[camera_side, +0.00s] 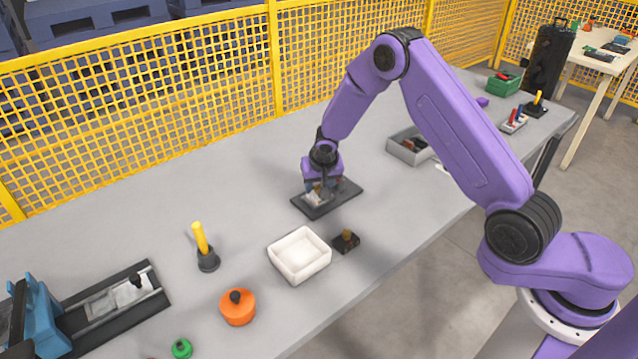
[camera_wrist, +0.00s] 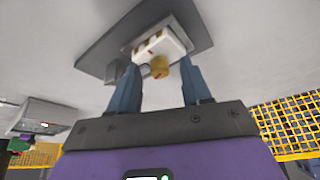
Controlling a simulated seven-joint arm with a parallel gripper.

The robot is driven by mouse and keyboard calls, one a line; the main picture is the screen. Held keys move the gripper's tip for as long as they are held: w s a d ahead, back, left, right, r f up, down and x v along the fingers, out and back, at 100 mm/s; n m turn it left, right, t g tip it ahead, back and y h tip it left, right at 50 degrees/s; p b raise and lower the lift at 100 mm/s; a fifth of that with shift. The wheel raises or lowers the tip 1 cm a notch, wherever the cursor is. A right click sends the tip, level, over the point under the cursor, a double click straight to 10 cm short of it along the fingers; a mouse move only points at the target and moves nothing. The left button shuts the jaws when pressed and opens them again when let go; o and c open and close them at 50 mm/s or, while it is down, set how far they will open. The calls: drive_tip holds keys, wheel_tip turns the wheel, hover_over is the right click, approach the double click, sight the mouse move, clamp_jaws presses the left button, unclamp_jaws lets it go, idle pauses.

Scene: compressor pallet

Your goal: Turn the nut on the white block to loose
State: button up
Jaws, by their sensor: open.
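The white block (camera_wrist: 150,38) sits on a dark plate (camera_wrist: 100,52) on the table. In the side view the plate (camera_side: 352,190) is near the middle, and the white block (camera_side: 314,200) is partly hidden by my gripper (camera_side: 321,190). The brass-coloured nut (camera_wrist: 160,67) with a reddish mark sticks out of the block's near face in the wrist view. My gripper (camera_wrist: 157,70) is open, with one blue finger on each side of the nut. I cannot tell whether the fingers touch it.
A white tray (camera_side: 299,274) and a small dark block with a brass knob (camera_side: 346,239) stand in front of the plate. A grey bin (camera_side: 400,154) stands behind right.

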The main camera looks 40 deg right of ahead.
clamp_jaws()
drive_tip(key=shift+d+n+t+y, duration=0.1)
drive_tip(key=shift+n+t+y, duration=0.35)
drive_tip(key=shift+n, duration=1.05)
unclamp_jaws()
drive_tip(key=shift+g, duration=0.35)
